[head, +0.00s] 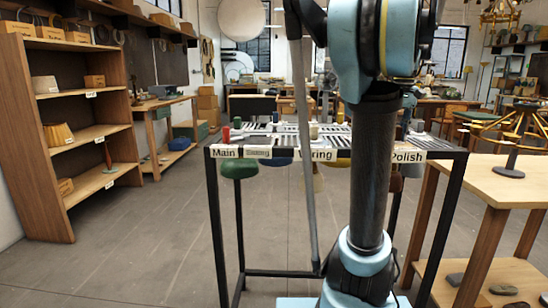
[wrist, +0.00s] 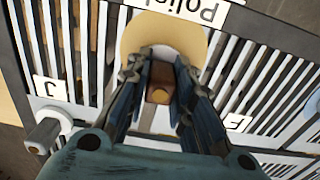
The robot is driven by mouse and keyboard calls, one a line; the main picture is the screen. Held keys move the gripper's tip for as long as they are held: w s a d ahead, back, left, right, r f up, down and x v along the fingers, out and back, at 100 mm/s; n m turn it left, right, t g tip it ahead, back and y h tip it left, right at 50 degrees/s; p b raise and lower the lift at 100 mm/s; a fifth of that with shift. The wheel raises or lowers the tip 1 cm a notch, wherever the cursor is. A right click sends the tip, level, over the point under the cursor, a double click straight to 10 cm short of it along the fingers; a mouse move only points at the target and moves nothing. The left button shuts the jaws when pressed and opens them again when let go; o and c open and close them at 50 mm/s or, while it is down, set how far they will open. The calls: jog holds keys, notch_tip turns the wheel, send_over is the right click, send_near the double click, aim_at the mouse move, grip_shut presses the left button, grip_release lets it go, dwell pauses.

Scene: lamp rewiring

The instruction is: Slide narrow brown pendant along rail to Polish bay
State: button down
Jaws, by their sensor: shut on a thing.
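A dark rack with a slatted top and rails stands in the middle of the head view. Its front labels include Main, Wiring and, at the right end, the Polish label (head: 407,156). In the wrist view the Polish label (wrist: 195,10) is upside down at the top edge. My gripper (wrist: 162,62) is closed around a small brown block with an amber spot (wrist: 160,82), apparently the top of the narrow brown pendant. A pale round disc shows just beyond the fingers. A reddish-brown shape (head: 395,181) hangs below the Polish label. My arm hides my gripper in the head view.
White tags J (wrist: 50,89) and F (wrist: 237,123) sit on the slats. A wooden table (head: 500,180) stands close on the right. Floor is clear on the left.

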jog(key=shift+s+f, duration=0.15)
jog(key=shift+s, duration=0.7)
jog(key=c, duration=1.3)
grip_release()
jog(key=shift+w, duration=0.1)
